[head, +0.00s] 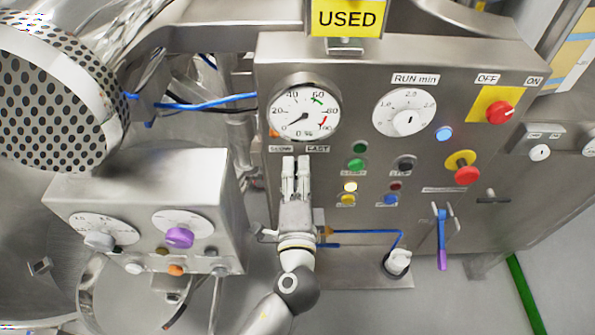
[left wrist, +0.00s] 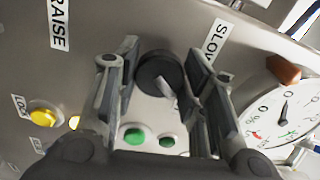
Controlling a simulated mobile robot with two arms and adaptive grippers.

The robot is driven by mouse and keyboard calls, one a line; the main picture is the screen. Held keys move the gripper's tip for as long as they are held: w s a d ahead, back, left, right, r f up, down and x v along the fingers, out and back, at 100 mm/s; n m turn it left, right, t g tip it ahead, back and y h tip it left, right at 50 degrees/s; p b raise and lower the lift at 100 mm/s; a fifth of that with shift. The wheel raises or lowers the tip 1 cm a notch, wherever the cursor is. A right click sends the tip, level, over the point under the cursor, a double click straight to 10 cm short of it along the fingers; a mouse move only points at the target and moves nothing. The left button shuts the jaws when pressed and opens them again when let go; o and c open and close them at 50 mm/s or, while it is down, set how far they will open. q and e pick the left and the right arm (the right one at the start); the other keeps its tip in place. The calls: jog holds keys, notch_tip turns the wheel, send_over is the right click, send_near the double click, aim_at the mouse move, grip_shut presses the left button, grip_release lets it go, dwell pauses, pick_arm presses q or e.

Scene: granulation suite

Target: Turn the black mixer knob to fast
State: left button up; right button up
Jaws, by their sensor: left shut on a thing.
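The black mixer knob (left wrist: 158,72) is on the steel panel, between the fingers of my left gripper in the left wrist view. A light pointer mark shows on its face, angled in that view. My left gripper (head: 295,165) is shut on the knob and hides it in the head view. The gripper also shows in the left wrist view (left wrist: 163,85), a finger on each side of the knob. The SLOW label (head: 281,149) and the FAST label (head: 317,149) sit just above the fingertips. My right gripper is not in view.
A round gauge (head: 305,107) is directly above the labels. Green buttons (head: 356,164), a lit yellow lamp (head: 350,187) and a black selector (head: 404,163) lie to the right. A red emergency button (head: 467,174) is further right. A steel box with a purple knob (head: 180,237) stands left.

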pick_arm(q)
jog(key=shift+r+m, duration=0.1)
jog(key=shift+m, duration=0.5)
jog(key=o, duration=1)
jog(key=s, duration=1.2)
